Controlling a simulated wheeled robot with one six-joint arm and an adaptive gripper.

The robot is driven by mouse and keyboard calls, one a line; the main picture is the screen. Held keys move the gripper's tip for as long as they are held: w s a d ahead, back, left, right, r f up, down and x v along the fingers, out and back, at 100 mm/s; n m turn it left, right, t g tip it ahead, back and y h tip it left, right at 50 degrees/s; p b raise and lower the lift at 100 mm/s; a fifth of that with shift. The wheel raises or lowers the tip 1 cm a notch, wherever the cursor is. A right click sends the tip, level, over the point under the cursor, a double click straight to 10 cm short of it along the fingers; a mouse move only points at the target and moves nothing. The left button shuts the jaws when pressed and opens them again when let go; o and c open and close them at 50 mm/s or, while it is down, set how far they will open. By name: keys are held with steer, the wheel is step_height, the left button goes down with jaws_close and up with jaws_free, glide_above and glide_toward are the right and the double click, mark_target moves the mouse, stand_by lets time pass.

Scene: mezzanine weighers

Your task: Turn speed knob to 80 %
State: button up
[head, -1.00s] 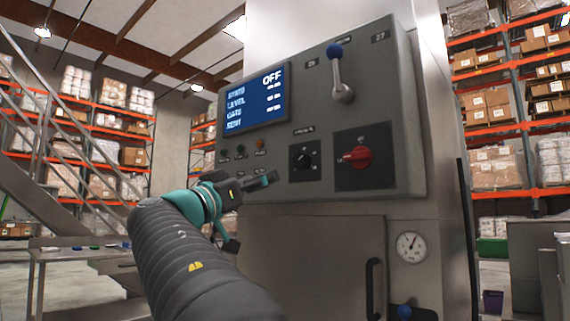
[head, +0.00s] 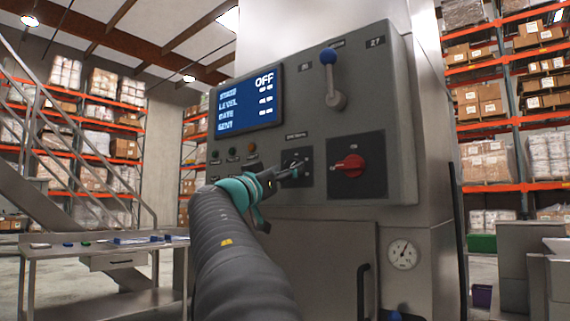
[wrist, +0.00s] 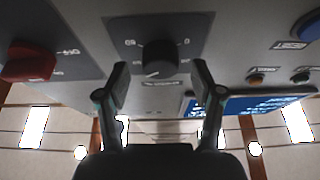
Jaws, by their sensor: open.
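The black speed knob (wrist: 160,57) sits on a dark square plate on the grey control panel (head: 385,85). In the wrist view it lies ahead of and between my open fingers, and I see no contact. My gripper (wrist: 160,85) is open and empty. In the head view my gripper (head: 294,171) is in front of the speed knob's plate (head: 297,157) and hides most of the knob. The knob's scale marks are too small to read. The blue display (head: 247,100) shows OFF on its top line.
A red rotary switch (head: 347,166) is right of the knob plate; it also shows in the wrist view (wrist: 30,62). A blue-topped lever (head: 331,80) is above it. Small buttons (head: 233,153) lie left of the knob. A steel table (head: 80,257) stands at the left.

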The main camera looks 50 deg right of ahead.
steer(key=shift+d+r, duration=0.25)
steer(key=shift+d, duration=0.4)
steer(key=c, duration=1.1)
steer(key=shift+a, duration=0.25)
steer(key=shift+c, duration=0.3)
steer(key=shift+d, duration=0.1)
